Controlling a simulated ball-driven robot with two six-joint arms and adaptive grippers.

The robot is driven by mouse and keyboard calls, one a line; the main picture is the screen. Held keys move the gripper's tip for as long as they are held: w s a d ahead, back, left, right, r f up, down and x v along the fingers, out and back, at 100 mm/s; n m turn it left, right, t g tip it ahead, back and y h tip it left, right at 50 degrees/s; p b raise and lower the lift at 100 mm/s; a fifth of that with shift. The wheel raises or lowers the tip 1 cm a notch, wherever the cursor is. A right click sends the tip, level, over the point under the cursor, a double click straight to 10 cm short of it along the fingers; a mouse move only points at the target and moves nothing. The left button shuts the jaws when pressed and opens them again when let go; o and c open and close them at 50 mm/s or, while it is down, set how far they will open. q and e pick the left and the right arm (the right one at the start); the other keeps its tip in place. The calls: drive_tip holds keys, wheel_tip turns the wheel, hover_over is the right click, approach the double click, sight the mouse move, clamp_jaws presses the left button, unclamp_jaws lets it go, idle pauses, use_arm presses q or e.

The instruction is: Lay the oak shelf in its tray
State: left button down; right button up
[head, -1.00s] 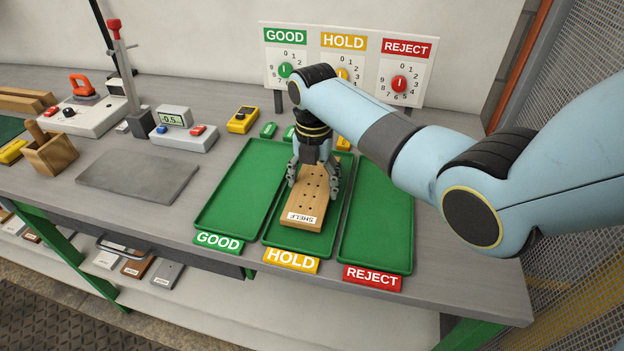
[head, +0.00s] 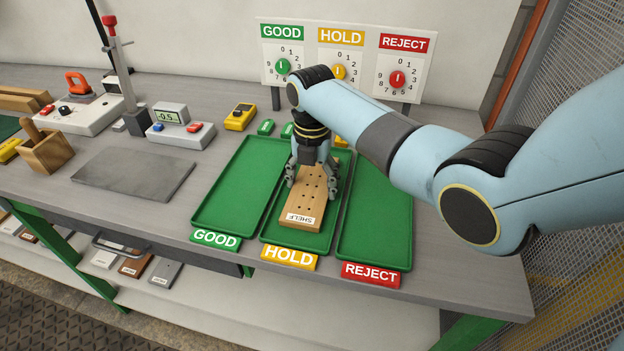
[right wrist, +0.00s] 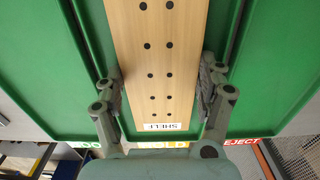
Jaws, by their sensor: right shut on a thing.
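The oak shelf (head: 307,205) is a light wooden board with two rows of dark holes and a SHELF label at its near end. It is in the middle green tray (head: 285,240), marked HOLD, and looks slightly turned there; I cannot tell whether it touches the tray floor. My right gripper (head: 315,185) is over the shelf's far part, shut across its width. In the right wrist view the shelf (right wrist: 158,60) lies between the two fingers (right wrist: 162,95), one at each long edge. My left gripper is out of view.
The GOOD tray (head: 235,190) on the left and the REJECT tray (head: 375,225) on the right look empty. A dial panel (head: 345,60) stands behind. A grey plate (head: 133,180), a meter (head: 180,128), a yellow device (head: 240,117) and a wooden box (head: 45,152) are further left.

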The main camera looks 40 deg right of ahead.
drive_tip(key=o, duration=1.5)
wheel_tip(320, 180, up, 12)
drive_tip(key=shift+a, duration=0.1)
